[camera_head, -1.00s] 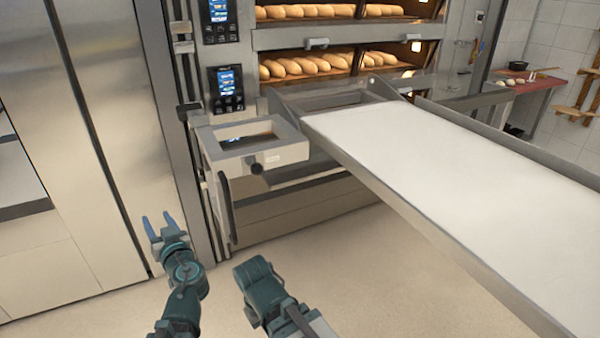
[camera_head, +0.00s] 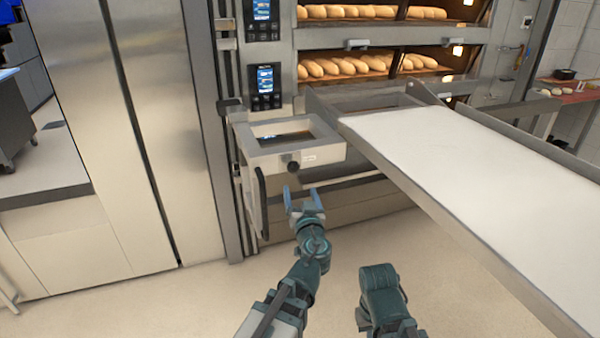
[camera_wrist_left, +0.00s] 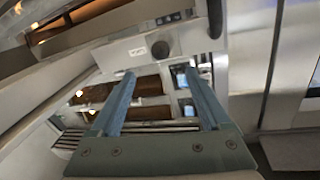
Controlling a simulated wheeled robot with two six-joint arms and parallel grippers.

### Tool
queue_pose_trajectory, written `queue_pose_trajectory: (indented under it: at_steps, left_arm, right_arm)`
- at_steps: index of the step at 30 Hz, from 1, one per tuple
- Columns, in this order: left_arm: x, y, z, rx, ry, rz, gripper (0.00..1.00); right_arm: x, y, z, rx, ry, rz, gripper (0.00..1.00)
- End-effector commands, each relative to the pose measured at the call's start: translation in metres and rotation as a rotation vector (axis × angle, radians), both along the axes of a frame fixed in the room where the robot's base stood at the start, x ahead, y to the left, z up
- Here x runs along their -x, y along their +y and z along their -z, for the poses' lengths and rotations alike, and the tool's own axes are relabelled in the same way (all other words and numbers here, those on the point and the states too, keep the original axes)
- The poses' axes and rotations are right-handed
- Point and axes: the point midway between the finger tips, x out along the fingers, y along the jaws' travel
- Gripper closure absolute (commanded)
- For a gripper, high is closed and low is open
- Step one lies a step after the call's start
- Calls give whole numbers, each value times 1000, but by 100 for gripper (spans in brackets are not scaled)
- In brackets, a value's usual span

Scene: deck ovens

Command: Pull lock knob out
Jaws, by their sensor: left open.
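The lock knob (camera_head: 293,166) is a small dark round knob on the front face of the grey frame (camera_head: 262,160) beside the oven, left of a small white label. In the left wrist view the knob (camera_wrist_left: 160,48) shows beyond the fingertips, roughly centred between them. My left gripper (camera_head: 301,190) is open, with two blue fingers pointing at the frame, just below and slightly right of the knob in the head view. The fingers look apart from the knob, with nothing between them. Part of my right arm shows at the bottom; its gripper is out of view.
A long white loader belt (camera_head: 450,165) with metal side rails slopes down to the right of the frame. Loaves sit in the lit oven decks (camera_head: 370,63) behind. A black handle bar (camera_head: 262,203) hangs at the frame's left. The floor (camera_head: 215,300) in front is clear.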

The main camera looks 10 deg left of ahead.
Motion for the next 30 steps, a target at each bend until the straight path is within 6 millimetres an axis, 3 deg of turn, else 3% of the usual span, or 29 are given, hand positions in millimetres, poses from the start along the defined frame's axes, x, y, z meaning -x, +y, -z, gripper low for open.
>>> queue_pose_trajectory:
  at_steps: [6, 15, 21, 30]
  left_arm:
    - [-47, 18, 0, 0, 0, -3, 19]
    - [-92, 38, 0, 0, 0, -2, 19]
    - [-104, 43, 0, 0, 0, 0, 19]
    - [-106, 45, 0, 0, 0, 0, 19]
  right_arm:
    - [0, 0, 0, 0, 0, 0, 100]
    - [0, 0, 0, 0, 0, 0, 100]
    - [0, 0, 0, 0, 0, 0, 100]
    - [0, 0, 0, 0, 0, 0, 100]
